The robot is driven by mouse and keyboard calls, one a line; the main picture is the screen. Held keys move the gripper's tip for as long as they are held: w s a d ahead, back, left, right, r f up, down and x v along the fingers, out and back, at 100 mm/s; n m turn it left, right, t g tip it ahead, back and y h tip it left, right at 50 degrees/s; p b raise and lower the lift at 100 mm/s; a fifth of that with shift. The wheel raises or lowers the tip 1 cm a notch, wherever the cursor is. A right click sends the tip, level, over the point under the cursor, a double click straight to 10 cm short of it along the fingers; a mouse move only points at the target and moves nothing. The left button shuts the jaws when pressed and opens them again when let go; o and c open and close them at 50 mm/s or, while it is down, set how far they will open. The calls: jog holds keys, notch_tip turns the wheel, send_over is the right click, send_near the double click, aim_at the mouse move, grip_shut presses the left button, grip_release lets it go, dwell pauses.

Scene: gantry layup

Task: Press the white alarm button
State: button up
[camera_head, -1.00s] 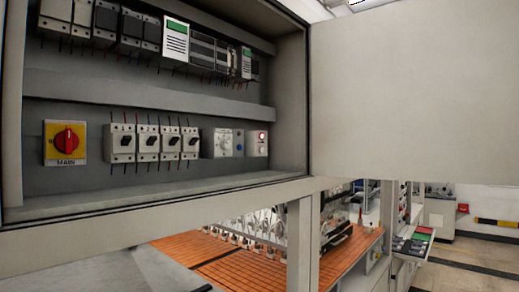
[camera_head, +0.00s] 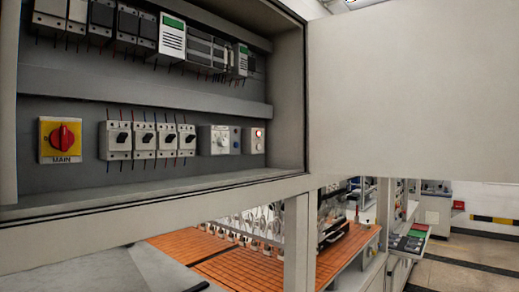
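An open grey electrical cabinet (camera_head: 150,95) fills the left of the head view. On the right of its lower row is a small white box (camera_head: 253,145) with a lit red round spot near its top. Just left of it is a white unit (camera_head: 214,140) with a round white knob or button and a blue part (camera_head: 235,140) at its side. I cannot tell which of these is the white alarm button. My gripper is not in view.
The lower row also holds a red MAIN switch (camera_head: 61,139) on a yellow plate and several breakers (camera_head: 145,140). The open door (camera_head: 410,90) blocks the upper right. An orange-topped bench (camera_head: 240,268) stands below; open floor (camera_head: 460,270) shows at right.

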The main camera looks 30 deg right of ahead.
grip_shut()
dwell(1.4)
